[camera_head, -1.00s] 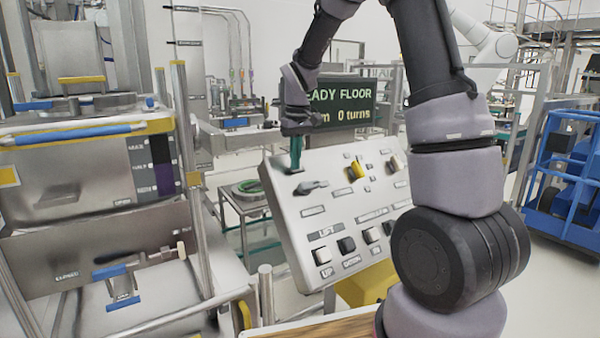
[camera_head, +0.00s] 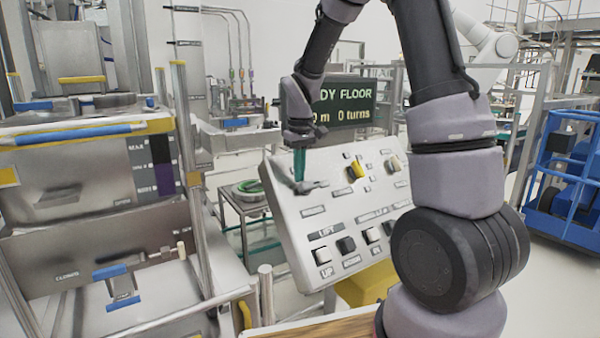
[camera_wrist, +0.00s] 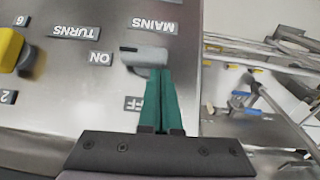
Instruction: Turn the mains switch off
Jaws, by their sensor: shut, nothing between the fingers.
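The mains switch (camera_head: 314,185) is a grey lever on the upper left of the sloped control panel (camera_head: 290,222). In the wrist view the mains switch (camera_wrist: 143,56) lies across the picture, with its narrow end close to the ON label (camera_wrist: 101,58). The MAINS label (camera_wrist: 155,26) is beside it, and the OFF label (camera_wrist: 133,103) is partly hidden by the fingers. My gripper (camera_head: 299,178) is shut and empty. Its green fingertips (camera_wrist: 160,72) overlap the lever's wide end; I cannot tell whether they touch it.
A yellow knob (camera_head: 356,171) sits right of the switch, with lift buttons (camera_head: 346,245) lower on the panel. A dark display (camera_head: 345,103) stands behind, partly covered by my arm. A metal machine with rails (camera_head: 95,190) stands at left.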

